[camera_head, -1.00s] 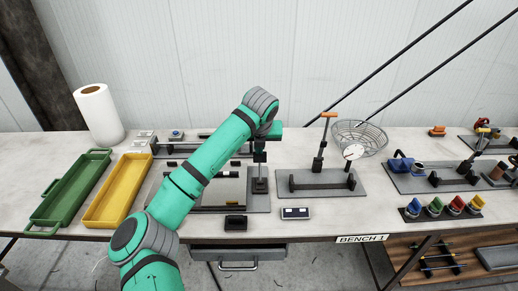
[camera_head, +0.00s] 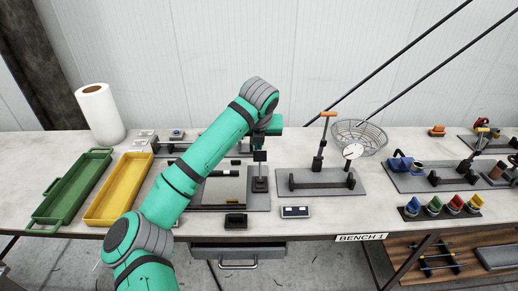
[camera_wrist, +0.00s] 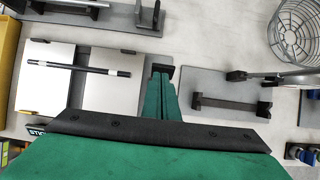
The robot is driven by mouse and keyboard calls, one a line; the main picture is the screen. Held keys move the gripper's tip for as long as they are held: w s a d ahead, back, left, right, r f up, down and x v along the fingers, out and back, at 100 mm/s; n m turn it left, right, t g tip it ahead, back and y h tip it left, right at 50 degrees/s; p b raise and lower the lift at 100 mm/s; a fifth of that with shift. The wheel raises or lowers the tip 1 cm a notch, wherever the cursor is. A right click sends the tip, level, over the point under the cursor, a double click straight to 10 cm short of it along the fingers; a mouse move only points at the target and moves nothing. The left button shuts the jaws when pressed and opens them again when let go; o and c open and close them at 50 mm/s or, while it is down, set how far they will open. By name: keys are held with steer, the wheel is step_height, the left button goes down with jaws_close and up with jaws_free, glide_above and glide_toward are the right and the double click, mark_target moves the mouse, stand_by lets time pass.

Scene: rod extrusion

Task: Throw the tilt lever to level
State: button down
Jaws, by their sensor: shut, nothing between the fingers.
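A dark upright part (camera_head: 260,171), seemingly the tilt lever, stands on the right end of a grey base plate (camera_head: 262,203) that carries pale panels (camera_head: 222,188). My gripper's green hand hangs right above it in the head view. In the wrist view, my gripper (camera_wrist: 161,78) is shut and empty, its green fingers pointing at a dark block (camera_wrist: 163,70) at the panels' right side. Whether the fingers touch it, I cannot tell. The fingers hide most of the lever, so its tilt is unclear. A dark rod (camera_wrist: 78,68) lies across the panels.
Yellow (camera_head: 120,190) and green (camera_head: 70,190) trays lie at left. A small black block (camera_head: 236,221) sits in front.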

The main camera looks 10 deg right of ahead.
step_height(320, 180, up, 8)
steer(key=w, duration=0.2)
steer(key=shift+w+d+r, duration=0.15)
steer(key=shift+w+d, duration=0.05)
steer(key=shift+d, duration=0.15)
stand_by(0.3)
